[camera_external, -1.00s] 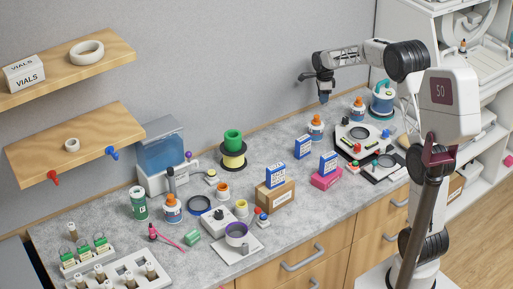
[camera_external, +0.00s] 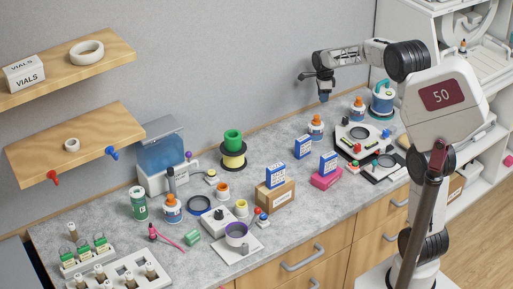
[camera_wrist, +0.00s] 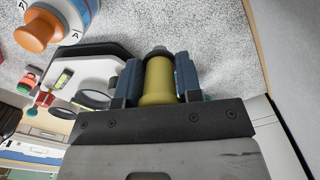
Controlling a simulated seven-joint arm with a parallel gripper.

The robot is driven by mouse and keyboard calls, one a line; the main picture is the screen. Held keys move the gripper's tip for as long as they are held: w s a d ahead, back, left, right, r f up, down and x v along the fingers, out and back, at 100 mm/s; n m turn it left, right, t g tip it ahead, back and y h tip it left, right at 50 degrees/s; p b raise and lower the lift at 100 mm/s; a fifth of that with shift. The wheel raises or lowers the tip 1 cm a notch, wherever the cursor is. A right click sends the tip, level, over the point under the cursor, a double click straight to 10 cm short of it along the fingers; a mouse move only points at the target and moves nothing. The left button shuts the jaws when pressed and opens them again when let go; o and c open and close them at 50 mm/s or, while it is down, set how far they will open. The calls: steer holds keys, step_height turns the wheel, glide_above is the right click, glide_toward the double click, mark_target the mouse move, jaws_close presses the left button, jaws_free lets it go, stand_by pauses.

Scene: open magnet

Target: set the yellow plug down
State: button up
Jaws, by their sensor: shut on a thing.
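My gripper (camera_wrist: 158,72) is shut on the yellow plug (camera_wrist: 158,82) in the wrist view, with a blue-grey finger on each side of it. The plug is a yellow cylinder with a dark end. The plug cannot be made out there. In the wrist view the speckled counter (camera_wrist: 215,40) lies behind the plug, and I cannot tell the gap between them.
An orange-capped bottle (camera_external: 316,127) stands just below my gripper in the external view. A white device with a dark ring (camera_external: 359,133) stands to its right, and a blue box (camera_external: 303,147) in front.

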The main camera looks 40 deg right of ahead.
steer(key=shift+a, duration=0.15)
steer(key=s+a+r+n, duration=0.1)
steer(key=a+r+n, duration=0.15)
steer(key=a, duration=1.05)
steer(key=a+r+n, duration=0.1)
steer(key=a+n, duration=0.2)
steer(key=a, duration=1.1)
steer(key=s+a+r+n, duration=0.15)
steer(key=s+a, duration=0.35)
steer(key=a, duration=0.7)
steer(key=s+a+r+n, duration=0.1)
steer(key=s+a+n, duration=0.25)
steer(key=a, duration=0.75)
steer(key=s+a+f+n, duration=0.3)
steer(key=s+a, duration=0.7)
steer(key=s, duration=0.1)
steer(key=s+a+f+n, duration=0.3)
steer(key=s+a+f, duration=0.1)
steer(key=s+a, duration=0.7)
steer(key=s+a+f+n, duration=0.3)
steer(key=s+a, duration=0.7)
steer(key=s, duration=0.2)
steer(key=shift+a+f, duration=0.35)
steer(key=shift+a, duration=0.05)
steer(key=shift+w, duration=0.1)
